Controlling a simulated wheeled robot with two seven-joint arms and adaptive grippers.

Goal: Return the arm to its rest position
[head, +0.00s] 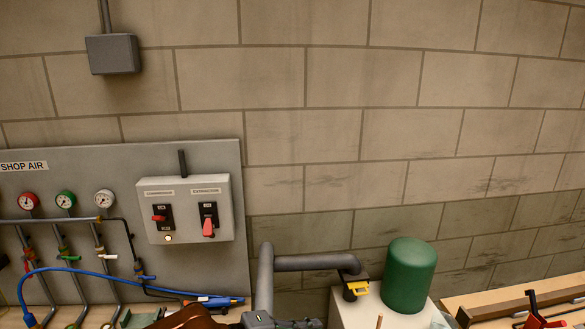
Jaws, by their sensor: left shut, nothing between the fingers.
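My left gripper (290,322) shows only in part at the bottom edge of the head view, just right of a dark red-brown shape. It is shut and holds nothing that I can see. Most of the arm is below the frame. My right gripper is not in view.
A grey panel (90,180) carries gauges, hoses and a switch box (186,209) with two red-handled switches. A grey pipe (310,262) stands close behind my left gripper. A green domed object (409,276) stands on a pale cabinet at right. The upper wall is bare except for a small grey box (113,54).

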